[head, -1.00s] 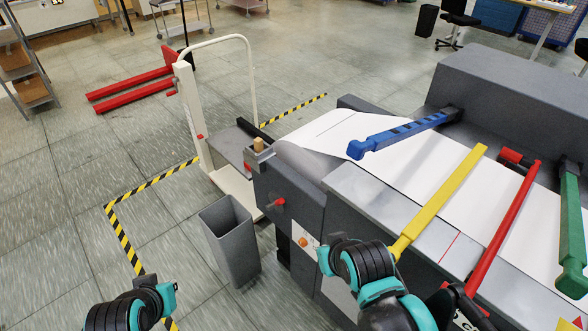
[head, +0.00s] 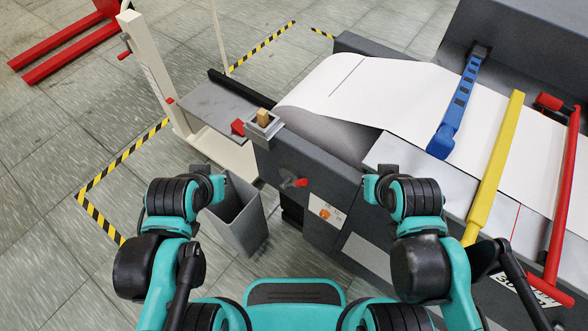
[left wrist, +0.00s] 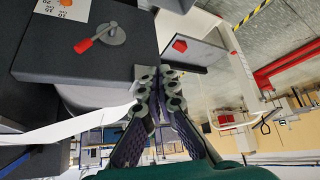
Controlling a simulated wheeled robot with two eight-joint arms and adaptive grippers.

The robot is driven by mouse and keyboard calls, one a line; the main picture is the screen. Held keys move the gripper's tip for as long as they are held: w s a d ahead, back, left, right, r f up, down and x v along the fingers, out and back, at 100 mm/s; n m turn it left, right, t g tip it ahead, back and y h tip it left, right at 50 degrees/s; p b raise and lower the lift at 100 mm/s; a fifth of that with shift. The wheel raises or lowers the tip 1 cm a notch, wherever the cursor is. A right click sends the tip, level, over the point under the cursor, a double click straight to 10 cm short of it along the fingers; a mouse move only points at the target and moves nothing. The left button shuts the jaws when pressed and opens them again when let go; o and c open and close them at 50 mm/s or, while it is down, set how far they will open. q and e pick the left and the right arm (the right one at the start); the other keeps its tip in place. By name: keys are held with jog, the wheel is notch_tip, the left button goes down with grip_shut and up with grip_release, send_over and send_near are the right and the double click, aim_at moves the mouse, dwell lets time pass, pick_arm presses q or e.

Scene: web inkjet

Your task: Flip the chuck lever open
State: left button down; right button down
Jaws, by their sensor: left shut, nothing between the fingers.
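The chuck lever (head: 297,183) is a small red handle on a round grey hub, on the dark end face of the press. In the left wrist view the lever (left wrist: 97,38) lies at an angle across its hub, beside a white label. My left gripper (head: 218,187) is above the grey bin, to the left of the lever and apart from it. In the left wrist view its fingers (left wrist: 160,75) are together and empty. My right gripper (head: 372,186) is in front of the press side, to the right of the lever; its fingers are too small to read.
A white lift cart (head: 152,75) with a grey platform (head: 212,105) stands left of the press. A small tray (head: 264,127) with a wooden block sits on the press corner. Blue, yellow and red bars cross the white web.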

pick_arm(q)
jog(key=w+d+f+n+g+h+p, duration=0.1)
jog(key=w+d+f+n+g, duration=0.1)
jog(key=w+d+n, duration=0.3)
jog(key=w+d+f+n+g+h+p, duration=0.1)
jog(key=w+d+f+n+g+p, duration=0.1)
jog(key=w+d+n+g, duration=0.2)
jog(key=w+d+n, duration=0.2)
jog(key=d+n, duration=0.1)
jog(key=n, duration=0.1)
jog(key=shift+w+d+f, duration=0.2)
jog(key=shift+w+f, duration=0.05)
jog(key=shift+f, duration=0.1)
jog(key=shift+f, duration=0.1)
